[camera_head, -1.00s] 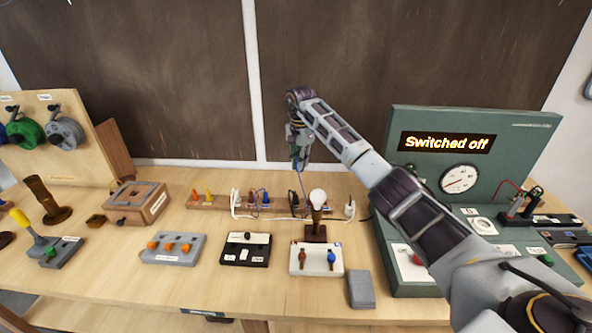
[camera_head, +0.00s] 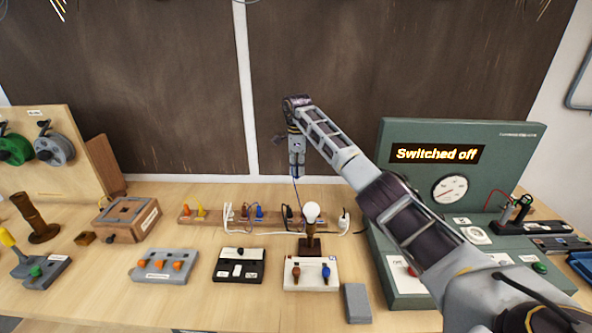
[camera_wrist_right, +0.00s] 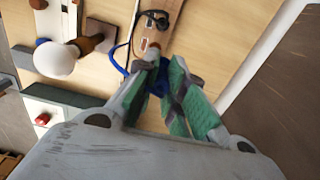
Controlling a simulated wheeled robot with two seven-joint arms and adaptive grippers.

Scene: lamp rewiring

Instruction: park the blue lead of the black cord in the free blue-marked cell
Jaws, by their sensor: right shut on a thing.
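My right gripper (camera_head: 297,172) points down above the wooden strip (camera_head: 270,218) at the back of the bench. It is shut on the blue lead (camera_head: 297,192), a thin line running down toward the strip behind the bulb. In the right wrist view the green-padded fingertips (camera_wrist_right: 168,82) are close together, with the blue lead (camera_wrist_right: 122,68) looping beside them. The black cord (camera_wrist_right: 152,18) is on the strip's far end in that view. The lead's tip is hidden by the fingers. I cannot make out the free blue-marked cell. My left gripper is not in view.
A lamp with a white bulb (camera_head: 312,210) stands just in front of the strip. A white plug (camera_head: 343,221) is at the strip's right end. A green test panel (camera_head: 400,150) reads "Switched off". Grey (camera_head: 165,265) and black (camera_head: 238,265) blocks stand in front.

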